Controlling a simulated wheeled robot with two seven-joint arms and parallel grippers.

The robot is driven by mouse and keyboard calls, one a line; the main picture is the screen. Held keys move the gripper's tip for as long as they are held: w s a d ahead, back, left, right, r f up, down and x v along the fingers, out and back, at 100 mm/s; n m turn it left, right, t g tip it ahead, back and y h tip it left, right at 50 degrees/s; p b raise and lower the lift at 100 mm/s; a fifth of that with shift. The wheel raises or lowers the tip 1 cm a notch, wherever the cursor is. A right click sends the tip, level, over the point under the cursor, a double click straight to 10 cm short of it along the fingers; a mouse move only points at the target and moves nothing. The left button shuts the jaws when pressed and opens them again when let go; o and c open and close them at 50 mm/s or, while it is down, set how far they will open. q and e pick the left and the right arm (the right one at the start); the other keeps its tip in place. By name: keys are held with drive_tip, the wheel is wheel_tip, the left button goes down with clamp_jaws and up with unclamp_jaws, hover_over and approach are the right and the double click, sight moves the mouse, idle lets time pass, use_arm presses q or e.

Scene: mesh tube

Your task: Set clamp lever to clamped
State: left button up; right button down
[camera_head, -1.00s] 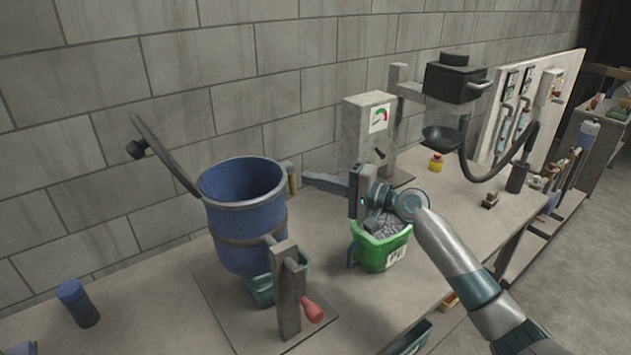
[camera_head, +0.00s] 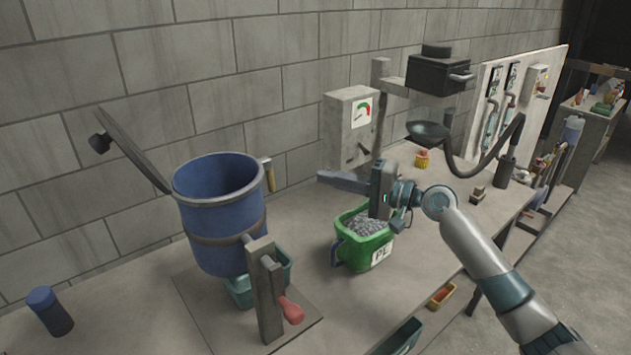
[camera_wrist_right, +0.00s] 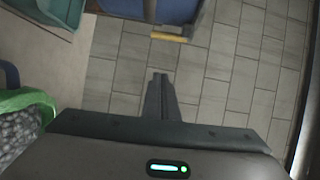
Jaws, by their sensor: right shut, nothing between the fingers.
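A lever with a yellow handle (camera_head: 270,178) hangs at the right rear side of the blue drum (camera_head: 212,225). The handle also shows at the top of the right wrist view (camera_wrist_right: 170,37). I cannot tell for sure that this is the clamp lever; a red-handled lever (camera_head: 291,311) is on the post in front of the drum. My right gripper (camera_head: 320,177) is shut and empty, pointing left toward the yellow handle with a clear gap between them. Its closed fingers also show in the wrist view (camera_wrist_right: 158,77). My left gripper is not in view.
The drum's lid (camera_head: 132,150) stands open at the left. A green bucket of grey pellets (camera_head: 350,252) sits below my right gripper. A teal bin (camera_head: 240,290) is under the drum. A grey gauge box (camera_head: 345,125) stands behind the gripper. A blue-capped bottle (camera_head: 50,312) is front left.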

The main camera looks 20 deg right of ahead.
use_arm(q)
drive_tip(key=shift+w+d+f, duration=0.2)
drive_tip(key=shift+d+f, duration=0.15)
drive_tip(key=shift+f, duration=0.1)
use_arm(e)
drive_tip(key=shift+v, duration=1.15)
